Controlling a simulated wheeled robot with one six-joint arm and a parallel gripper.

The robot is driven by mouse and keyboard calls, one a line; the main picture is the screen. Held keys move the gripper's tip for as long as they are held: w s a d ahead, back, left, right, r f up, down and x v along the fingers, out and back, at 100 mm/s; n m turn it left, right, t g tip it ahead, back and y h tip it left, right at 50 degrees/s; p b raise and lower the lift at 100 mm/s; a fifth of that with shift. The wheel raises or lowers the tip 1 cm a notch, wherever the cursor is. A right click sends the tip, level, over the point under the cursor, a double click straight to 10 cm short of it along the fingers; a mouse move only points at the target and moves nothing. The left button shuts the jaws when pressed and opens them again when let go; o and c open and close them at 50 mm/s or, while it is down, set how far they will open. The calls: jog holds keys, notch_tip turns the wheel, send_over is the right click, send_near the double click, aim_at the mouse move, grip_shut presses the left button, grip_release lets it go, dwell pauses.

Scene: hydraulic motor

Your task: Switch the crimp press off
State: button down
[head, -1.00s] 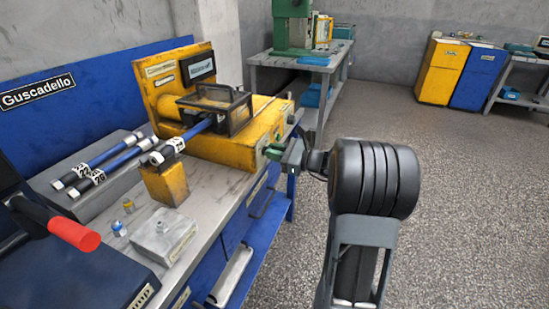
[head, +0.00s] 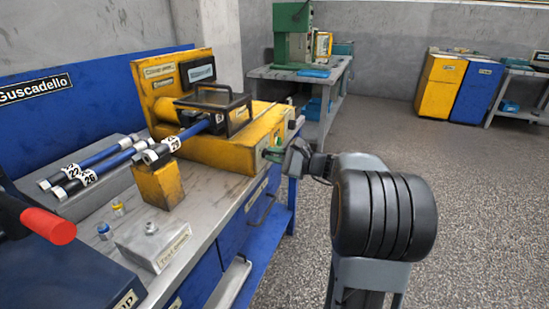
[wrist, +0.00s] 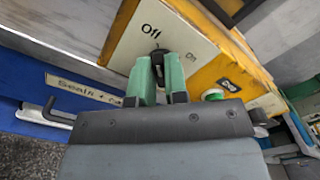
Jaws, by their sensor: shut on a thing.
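The yellow crimp press (head: 215,145) stands on the workbench, with a blue hose in its guarded opening. Its pale switch plate (wrist: 178,32) reads "Off" at upper left and "On" to the right. The dark switch knob (wrist: 158,54) sits just under the "Off" word, largely hidden by my fingers. My gripper (wrist: 160,72) has its two green fingers shut on this knob. In the head view my gripper (head: 273,154) is at the press's front right face, and the knob is hidden there.
A green round button (wrist: 214,95) is right of my fingers on the press face. Blue hoses (head: 95,160), a grey block (head: 152,243) and small fittings lie on the bench (head: 205,200). A red handle (head: 48,226) is near left. Floor to the right is clear.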

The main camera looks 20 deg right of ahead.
dwell(0.3)
jog(key=c, duration=1.1)
grip_release()
jog(key=shift+c, duration=0.2)
jog(key=p+v, duration=0.2)
jog(key=v, duration=1.1)
jog(key=shift+s+d+p, duration=0.3)
